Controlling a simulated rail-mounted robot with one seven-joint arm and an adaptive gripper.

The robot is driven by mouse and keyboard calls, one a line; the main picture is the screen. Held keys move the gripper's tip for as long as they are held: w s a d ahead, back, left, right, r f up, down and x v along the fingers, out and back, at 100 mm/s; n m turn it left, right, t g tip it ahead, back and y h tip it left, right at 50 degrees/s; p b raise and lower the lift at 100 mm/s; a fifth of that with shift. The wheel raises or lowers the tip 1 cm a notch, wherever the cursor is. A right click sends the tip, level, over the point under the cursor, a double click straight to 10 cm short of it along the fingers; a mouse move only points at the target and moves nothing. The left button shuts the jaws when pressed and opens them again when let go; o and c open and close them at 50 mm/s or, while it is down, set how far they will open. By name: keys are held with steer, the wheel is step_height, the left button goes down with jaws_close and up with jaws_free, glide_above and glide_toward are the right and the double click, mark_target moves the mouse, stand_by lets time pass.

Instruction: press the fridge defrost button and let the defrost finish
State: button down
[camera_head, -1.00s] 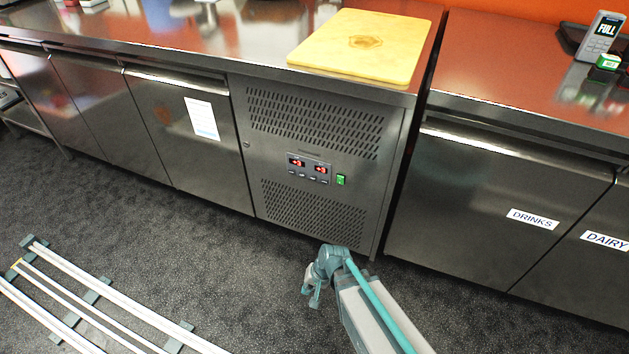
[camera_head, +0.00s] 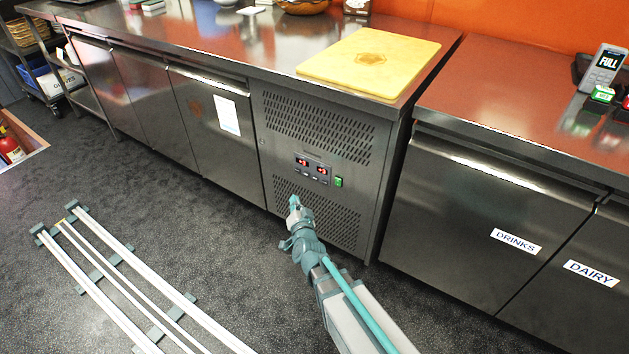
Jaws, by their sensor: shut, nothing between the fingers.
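The fridge control panel (camera_head: 311,171) sits between two vented grilles on the steel counter fridge (camera_head: 225,155). It has two red digital displays (camera_head: 303,162), too small to read for certain, with a row of small buttons (camera_head: 309,175) below them. A green switch (camera_head: 338,182) is at the panel's right. Which button is defrost cannot be read. My gripper (camera_head: 294,202) is shut and empty, pointing toward the fridge front, below and a little left of the panel in the picture. It appears apart from the buttons.
A yellow cutting board (camera_head: 370,62) lies on the counter above. Drawers labelled DRINKS (camera_head: 516,241) and DAIRY (camera_head: 591,273) are at right. White floor rails (camera_head: 120,285) lie at lower left. The dark floor before the fridge is otherwise clear.

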mark_target(316, 178)
steer(key=shift+r, duration=0.1)
stand_by(0.3)
steer(key=shift+w+d+b, duration=0.8)
steer(key=shift+w+b, duration=0.45)
steer(key=shift+b, duration=0.15)
steer(key=shift+w+d+b, duration=0.75)
steer(key=shift+w+b, duration=0.5)
steer(key=shift+b, duration=0.2)
steer(key=shift+w+d+b, duration=0.8)
steer(key=shift+w+b, duration=0.45)
steer(key=shift+b, duration=0.15)
steer(key=shift+w+d+b, duration=0.15)
steer(key=shift+w+b, duration=0.1)
steer(key=shift+b, duration=0.15)
steer(key=shift+w+d+b, duration=0.3)
steer(key=shift+w+b, duration=0.15)
steer(key=shift+b, duration=0.15)
steer(key=shift+s+a+r+p, duration=0.1)
steer(key=shift+s+p, duration=0.05)
steer(key=shift+p, duration=0.15)
steer(key=shift+s+a+p, duration=0.35)
steer(key=shift+s+p, duration=0.2)
steer(key=shift+p, duration=0.3)
